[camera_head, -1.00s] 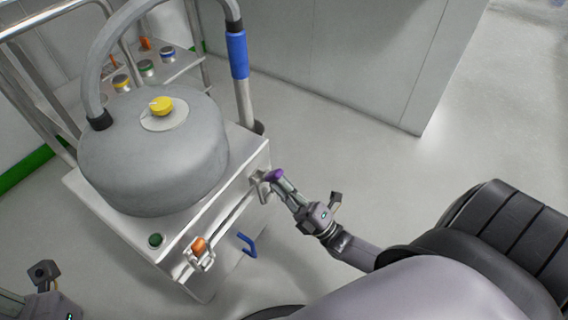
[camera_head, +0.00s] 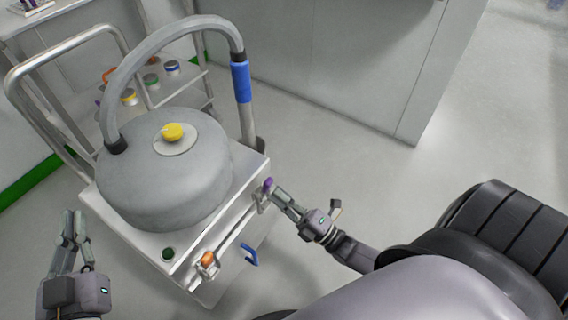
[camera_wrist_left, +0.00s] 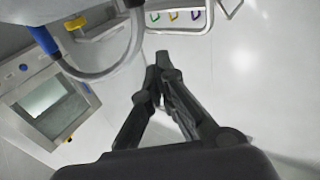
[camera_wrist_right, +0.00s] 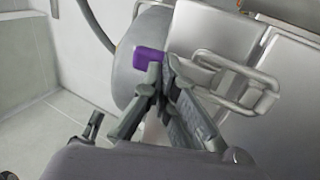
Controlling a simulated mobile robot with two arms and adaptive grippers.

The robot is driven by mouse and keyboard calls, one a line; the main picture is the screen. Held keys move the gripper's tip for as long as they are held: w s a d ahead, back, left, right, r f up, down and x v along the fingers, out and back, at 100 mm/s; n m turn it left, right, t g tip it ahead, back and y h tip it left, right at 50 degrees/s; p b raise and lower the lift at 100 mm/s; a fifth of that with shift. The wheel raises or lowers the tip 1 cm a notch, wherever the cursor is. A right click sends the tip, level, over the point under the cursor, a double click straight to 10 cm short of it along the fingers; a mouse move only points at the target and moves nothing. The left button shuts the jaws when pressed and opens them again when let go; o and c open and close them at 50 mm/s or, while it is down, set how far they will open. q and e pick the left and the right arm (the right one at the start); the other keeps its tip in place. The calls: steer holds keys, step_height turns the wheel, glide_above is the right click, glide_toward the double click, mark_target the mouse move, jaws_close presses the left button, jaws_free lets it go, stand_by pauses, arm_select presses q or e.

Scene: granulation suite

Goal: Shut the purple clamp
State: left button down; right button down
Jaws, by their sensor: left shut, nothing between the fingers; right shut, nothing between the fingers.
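The purple clamp (camera_head: 268,183) is at the right end of the front edge of the steel cart. Its purple handle stands close against the cart's edge. My right gripper (camera_head: 277,194) is shut and empty, with its tips right at the handle. In the right wrist view the purple handle (camera_wrist_right: 148,57) lies just left of and behind the fingertips (camera_wrist_right: 160,68); I cannot tell whether they touch. A steel wire loop (camera_wrist_right: 212,55) shows to the right. My left gripper (camera_head: 74,215) is shut and empty at the lower left, apart from the cart; its fingertips show in the left wrist view (camera_wrist_left: 160,58).
A grey domed vessel (camera_head: 165,185) with a yellow knob (camera_head: 172,131) and a curved pipe stands on the cart (camera_head: 205,237). An orange clamp (camera_head: 207,260) and a blue handle (camera_head: 250,255) are along the cart's front.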

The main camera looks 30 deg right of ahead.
steer(key=shift+w+a+r+g+p, duration=0.15)
steer(key=shift+r+g+p, duration=0.25)
steer(key=shift+p, duration=0.75)
steer(key=shift+w+r+g+h+p, duration=0.15)
steer(key=shift+g+h+p, duration=0.25)
steer(key=shift+p, duration=0.55)
arm_select(q)
steer(key=s+a+f+g+y, duration=0.2)
steer(key=s+a+f+g, duration=0.1)
steer(key=s+f+g, duration=0.3)
steer(key=s+a+f+g+y, duration=0.2)
steer(key=s+f+g, duration=0.4)
steer(key=f, duration=0.5)
steer(key=shift+s+a+n+g, duration=0.4)
steer(key=shift+s+a, duration=0.1)
steer(key=shift+s, duration=0.05)
